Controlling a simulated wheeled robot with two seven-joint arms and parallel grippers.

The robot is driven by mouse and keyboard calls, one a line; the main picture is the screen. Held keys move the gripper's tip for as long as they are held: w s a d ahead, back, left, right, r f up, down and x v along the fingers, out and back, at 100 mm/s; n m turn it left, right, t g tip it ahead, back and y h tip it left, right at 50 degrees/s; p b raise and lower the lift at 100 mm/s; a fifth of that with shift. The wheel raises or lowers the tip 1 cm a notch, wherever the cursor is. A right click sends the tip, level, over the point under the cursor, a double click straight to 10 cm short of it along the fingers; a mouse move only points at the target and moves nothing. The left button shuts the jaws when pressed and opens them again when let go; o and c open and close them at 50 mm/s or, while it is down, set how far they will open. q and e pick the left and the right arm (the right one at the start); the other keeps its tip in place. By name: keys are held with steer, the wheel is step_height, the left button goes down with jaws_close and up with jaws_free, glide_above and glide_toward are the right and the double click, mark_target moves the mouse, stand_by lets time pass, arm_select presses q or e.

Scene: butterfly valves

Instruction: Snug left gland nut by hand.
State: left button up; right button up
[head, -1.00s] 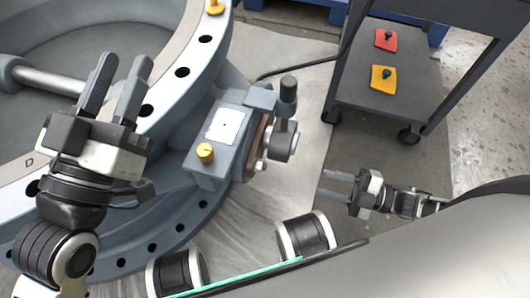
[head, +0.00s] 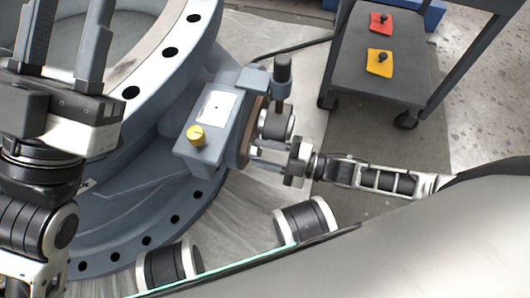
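The grey actuator box (head: 215,125) sits on the valve flange, with a brown gland plate (head: 251,135) on its right side. A stubby grey cylinder (head: 277,124) and a dark upright post (head: 282,75) stick out there. Small silver nut hardware (head: 255,151) shows at the plate's lower part. My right gripper (head: 258,158) reaches in from the right, its two fingers apart and tips close to that hardware; contact cannot be told. The exact gland nut is partly hidden by the fingers. My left gripper (head: 68,40) is open and empty over the large valve ring at the left.
The large grey flange (head: 150,75) with bolt holes fills the left. A dark cart (head: 375,75) at the upper right holds a red piece (head: 381,23) and a yellow piece (head: 380,63). A black cable runs behind the box.

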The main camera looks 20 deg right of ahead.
steer(key=shift+c, duration=0.3)
steer(key=c, duration=0.7)
steer(key=shift+o, duration=0.2)
steer(key=shift+m, duration=0.8)
steer(key=o, duration=0.7)
arm_select(q)
steer(key=shift+w+f+n+y, duration=0.2)
steer(key=shift+f+n+y, duration=0.15)
steer(key=shift+n+y, duration=0.15)
steer(key=shift+r, duration=0.1)
